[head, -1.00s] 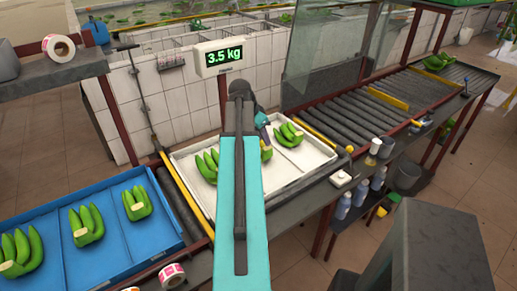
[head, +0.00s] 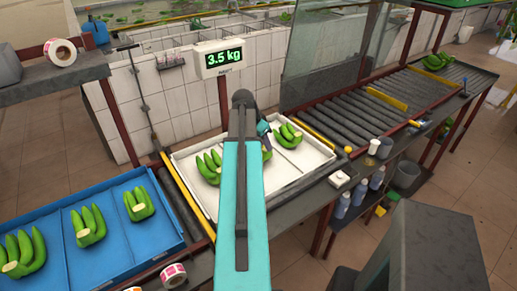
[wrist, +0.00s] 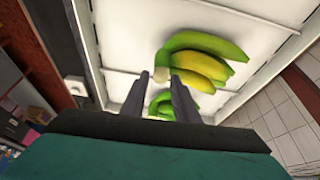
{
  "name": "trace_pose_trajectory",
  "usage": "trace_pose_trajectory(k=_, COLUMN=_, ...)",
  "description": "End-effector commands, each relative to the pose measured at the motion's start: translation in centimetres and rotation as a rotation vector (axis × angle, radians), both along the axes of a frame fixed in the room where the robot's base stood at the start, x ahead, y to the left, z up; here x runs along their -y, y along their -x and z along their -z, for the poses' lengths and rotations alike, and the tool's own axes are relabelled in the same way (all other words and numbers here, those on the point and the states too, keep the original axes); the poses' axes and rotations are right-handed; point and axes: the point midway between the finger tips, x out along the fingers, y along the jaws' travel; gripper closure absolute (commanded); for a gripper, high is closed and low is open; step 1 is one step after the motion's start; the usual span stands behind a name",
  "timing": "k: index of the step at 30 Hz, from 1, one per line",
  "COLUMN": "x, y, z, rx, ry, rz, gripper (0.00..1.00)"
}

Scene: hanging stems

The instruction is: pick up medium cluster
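My gripper (wrist: 166,80) is open over the white tray (head: 318,148), its two fingers apart in the wrist view. Another cluster (wrist: 180,104) shows partly behind the fingers. In the head view, the white tray holds a cluster at left (head: 209,167), one at right (head: 288,135) and one mostly hidden behind my arm (head: 267,152). A blue tray (head: 66,248) holds three more clusters, the middle one (head: 89,225) of middling size. No label marks the medium cluster.
A scale display (head: 218,58) reads 3.5 kg behind the white tray. A roller conveyor (head: 345,112) and glass panel (head: 325,55) stand to the right. Bottles (head: 359,192) stand below the table edge. A shelf with a tape roll (head: 60,52) is at upper left.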

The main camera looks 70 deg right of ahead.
Motion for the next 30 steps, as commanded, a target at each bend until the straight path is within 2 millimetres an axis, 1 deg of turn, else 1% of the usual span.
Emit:
trace_pose_trajectory(k=6, x=0.6, y=0.3, z=1.5, rx=0.0, ry=-0.001, rz=0.0, gripper=0.72)
trace_pose_trajectory(k=12, x=0.9, y=0.5, z=2.4, rx=0.0, ry=0.0, rz=0.0, gripper=0.72)
trace_pose_trajectory(k=29, x=0.9, y=0.4, z=2.5, rx=0.0, ry=0.0, rz=-0.001, gripper=0.72)
trace_pose_trajectory(k=30, x=0.9, y=0.4, z=2.5, rx=0.0, ry=0.0, rz=-0.001, gripper=0.78)
